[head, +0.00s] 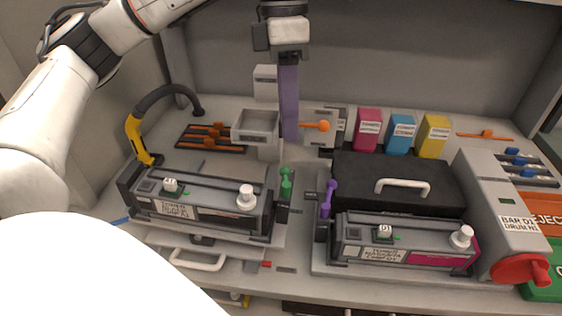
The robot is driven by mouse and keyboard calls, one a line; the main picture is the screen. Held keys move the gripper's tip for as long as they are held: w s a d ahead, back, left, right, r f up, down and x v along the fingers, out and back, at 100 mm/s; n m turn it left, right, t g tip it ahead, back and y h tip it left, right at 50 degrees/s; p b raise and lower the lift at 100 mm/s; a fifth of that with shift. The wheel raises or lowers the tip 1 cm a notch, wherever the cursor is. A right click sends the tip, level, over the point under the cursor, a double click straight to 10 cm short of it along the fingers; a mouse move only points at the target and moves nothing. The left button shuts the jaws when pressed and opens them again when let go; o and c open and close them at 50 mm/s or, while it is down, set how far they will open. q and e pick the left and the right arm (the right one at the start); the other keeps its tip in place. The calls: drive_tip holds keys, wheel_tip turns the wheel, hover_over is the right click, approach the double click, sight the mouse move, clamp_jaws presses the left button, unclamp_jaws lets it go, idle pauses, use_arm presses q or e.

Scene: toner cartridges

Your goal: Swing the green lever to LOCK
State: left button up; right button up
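The green lever (286,184) stands roughly upright at the right end of the left black toner cartridge (215,212). No LOCK marking is readable beside it. My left gripper (289,58) hangs high above and behind the lever, pointing down and well apart from it. A long purple bar (289,105) runs straight down below the gripper. I cannot tell whether the fingers hold the bar or it stands behind them, and the finger gap is not clear. My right gripper is not in view.
A purple lever (327,198) stands close to the right of the green one, beside the right cartridge (405,240). A grey open box (256,127) and an orange knob (323,126) lie behind. A yellow-ended black hose (136,137) arches at left. A black handled case (400,170) is at right.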

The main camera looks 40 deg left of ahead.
sight(283, 176)
use_arm(q)
drive_tip(key=a+m+h, duration=0.1)
drive_tip(key=m, duration=0.4)
drive_tip(key=a+m, duration=0.1)
drive_tip(key=m, duration=0.5)
drive_tip(key=a+m+g+h, duration=0.1)
drive_tip(key=m, duration=0.5)
drive_tip(key=shift+s+a+r+h+b, duration=0.2)
drive_tip(key=shift+r+h+b, duration=0.1)
drive_tip(key=shift+r+b, duration=0.1)
drive_tip(key=b+x, duration=0.4)
drive_tip(key=x, duration=0.4)
drive_tip(key=shift+f, duration=0.25)
drive_tip(key=shift+s+d+f, duration=0.1)
drive_tip(key=shift+d+f, duration=0.05)
drive_tip(key=shift+f, duration=0.2)
drive_tip(key=shift+s+d+f, duration=0.1)
drive_tip(key=shift+d+f, duration=0.15)
drive_tip(key=shift+f, duration=0.2)
